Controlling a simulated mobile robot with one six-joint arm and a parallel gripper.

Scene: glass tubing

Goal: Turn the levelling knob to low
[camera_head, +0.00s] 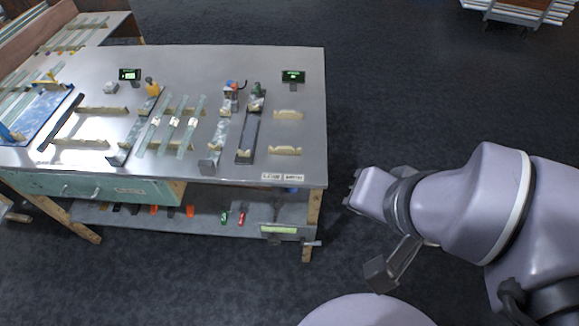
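The workbench (305,130) stands on the left side of the view. I cannot clearly make out a levelling knob. A small grey handle-like fitting (313,243) sticks out low by the bench's front right leg, beside a pale green label (279,229). Its setting cannot be read. Two small white labels (283,177) sit at the bench top's front right edge, too small to read surely. My gripper (368,192) is in the air right of the bench, apart from it. Its fingers are not clear enough to tell open from shut, and I see nothing held.
Glass tubes (171,124) lie on wooden supports on the bench top, with two small green-lit displays (292,76) behind. A lower shelf (262,212) carries several small coloured items. A teal drawer (100,188) is under the bench top. The dark floor (420,80) behind my arm is clear.

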